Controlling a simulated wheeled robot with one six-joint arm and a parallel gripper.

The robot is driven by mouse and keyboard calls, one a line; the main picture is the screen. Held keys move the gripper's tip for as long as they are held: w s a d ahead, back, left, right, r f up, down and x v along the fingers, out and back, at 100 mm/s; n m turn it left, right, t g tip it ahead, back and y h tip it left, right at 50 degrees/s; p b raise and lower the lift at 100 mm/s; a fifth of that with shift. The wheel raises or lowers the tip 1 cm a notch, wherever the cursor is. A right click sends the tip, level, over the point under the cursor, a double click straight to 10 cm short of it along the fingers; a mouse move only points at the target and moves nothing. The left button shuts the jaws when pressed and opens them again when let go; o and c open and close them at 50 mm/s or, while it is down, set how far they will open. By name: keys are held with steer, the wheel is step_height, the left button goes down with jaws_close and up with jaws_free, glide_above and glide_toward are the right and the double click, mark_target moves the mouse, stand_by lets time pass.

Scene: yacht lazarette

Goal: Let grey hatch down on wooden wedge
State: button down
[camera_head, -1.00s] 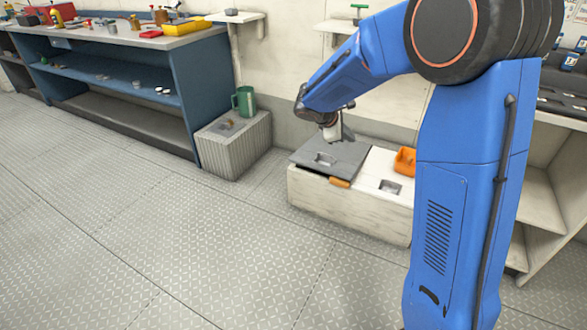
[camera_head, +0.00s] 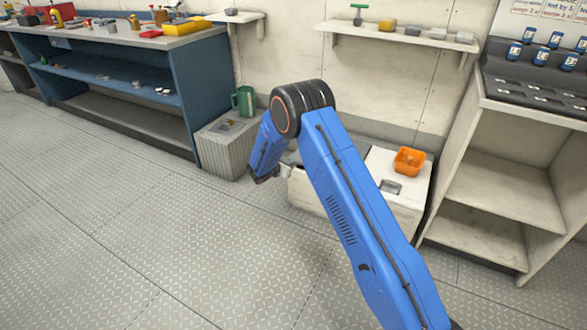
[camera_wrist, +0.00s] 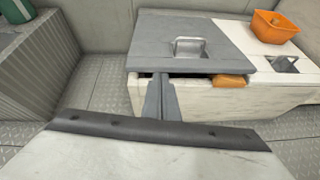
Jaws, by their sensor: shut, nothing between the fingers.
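The grey hatch (camera_wrist: 165,40) lies nearly flat on the white box (camera_wrist: 200,102), with its metal handle (camera_wrist: 190,47) on top. A dark narrow gap shows under its front edge. The wooden wedge (camera_wrist: 229,81), orange-brown, sits at the box's front rim under the hatch's right front part; whether they touch is not clear. My gripper (camera_wrist: 160,78) is shut and empty, its tips at the hatch's front edge, left of the wedge. I cannot tell if the tips are under the edge or just before it. In the head view my arm hides most of the hatch and the wedge.
An orange bin (camera_head: 409,161) stands on the box's white right lid. A white shelf unit (camera_head: 500,185) stands at right. The floor in front is clear.

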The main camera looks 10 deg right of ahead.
mark_target(296, 160)
steer(key=w+d+f+n, duration=0.1)
steer(key=w+d+f, duration=0.1)
steer(key=w+f, duration=0.6)
steer(key=shift+w+d+f+n+t, duration=0.25)
steer(key=shift+d+f+n+t, duration=0.15)
steer(key=shift+f, duration=0.1)
steer(key=shift+w+r, duration=0.15)
steer(key=shift+r, duration=1.6)
